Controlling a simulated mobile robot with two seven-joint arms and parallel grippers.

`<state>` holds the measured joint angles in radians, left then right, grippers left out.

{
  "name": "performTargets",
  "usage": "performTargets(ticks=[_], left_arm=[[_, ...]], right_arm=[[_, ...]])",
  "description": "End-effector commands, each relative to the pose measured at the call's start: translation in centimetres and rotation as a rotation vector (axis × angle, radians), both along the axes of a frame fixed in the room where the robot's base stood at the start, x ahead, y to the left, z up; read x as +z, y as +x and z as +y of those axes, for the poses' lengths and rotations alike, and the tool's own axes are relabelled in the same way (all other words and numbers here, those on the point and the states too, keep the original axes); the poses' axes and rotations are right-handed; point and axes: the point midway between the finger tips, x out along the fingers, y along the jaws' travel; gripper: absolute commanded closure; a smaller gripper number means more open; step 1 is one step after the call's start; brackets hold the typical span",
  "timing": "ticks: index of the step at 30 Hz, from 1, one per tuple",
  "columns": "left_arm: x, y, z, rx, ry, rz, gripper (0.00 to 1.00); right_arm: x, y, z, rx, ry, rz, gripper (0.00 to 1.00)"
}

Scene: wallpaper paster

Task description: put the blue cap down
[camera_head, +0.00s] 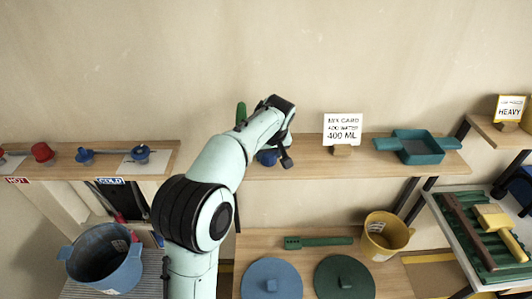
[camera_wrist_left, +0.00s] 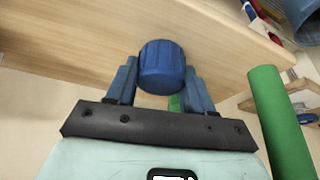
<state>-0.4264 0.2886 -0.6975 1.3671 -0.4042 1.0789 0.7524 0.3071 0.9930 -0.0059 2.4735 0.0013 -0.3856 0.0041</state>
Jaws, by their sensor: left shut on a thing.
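The blue cap (camera_wrist_left: 162,68) is a ribbed, round blue piece between the two blue fingers of my left gripper (camera_wrist_left: 161,84) in the left wrist view. The fingers are shut on it, one on each side. In the head view, the cap (camera_head: 267,158) shows partly below my left wrist, in front of the wooden shelf (camera_head: 310,170). My arm hides part of it and most of the gripper. I cannot tell whether the cap touches the shelf. My right gripper is not in view.
A green cylinder (camera_wrist_left: 276,120) stands close by. The shelf holds a sign card (camera_head: 342,127) and a teal tray (camera_head: 416,147). A blue bucket (camera_head: 103,260), yellow bucket (camera_head: 385,237) and round lids (camera_head: 271,279) lie lower. Shelf between cap and sign looks clear.

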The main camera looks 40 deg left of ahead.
Motion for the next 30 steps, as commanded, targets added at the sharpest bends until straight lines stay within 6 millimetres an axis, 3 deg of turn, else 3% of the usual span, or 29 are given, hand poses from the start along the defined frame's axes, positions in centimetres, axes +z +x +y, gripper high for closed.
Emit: performTargets(ticks=[9, 10, 12, 22, 26, 30], left_arm=[[-0.1, 0.1, 0.0, 0.0, -0.001, 0.001, 0.85], [-0.1, 0.1, 0.0, 0.0, -0.001, -0.001, 0.42], [0.0, 0.1, 0.0, 0.0, -0.001, -0.001, 0.22], [0.3, 0.1, 0.0, -0.001, -0.001, -0.001, 0.22], [1.6, -0.1, -0.4, -0.002, -0.002, -0.006, 0.22], [4.2, -0.8, -1.3, -0.003, -0.002, -0.007, 0.22]], right_arm=[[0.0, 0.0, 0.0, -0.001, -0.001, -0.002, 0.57], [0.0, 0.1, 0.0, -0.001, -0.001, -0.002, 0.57], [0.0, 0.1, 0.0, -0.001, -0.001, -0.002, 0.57], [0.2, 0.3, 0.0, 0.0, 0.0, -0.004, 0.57], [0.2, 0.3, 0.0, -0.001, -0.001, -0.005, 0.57], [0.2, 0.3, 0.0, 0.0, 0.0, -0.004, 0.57]])
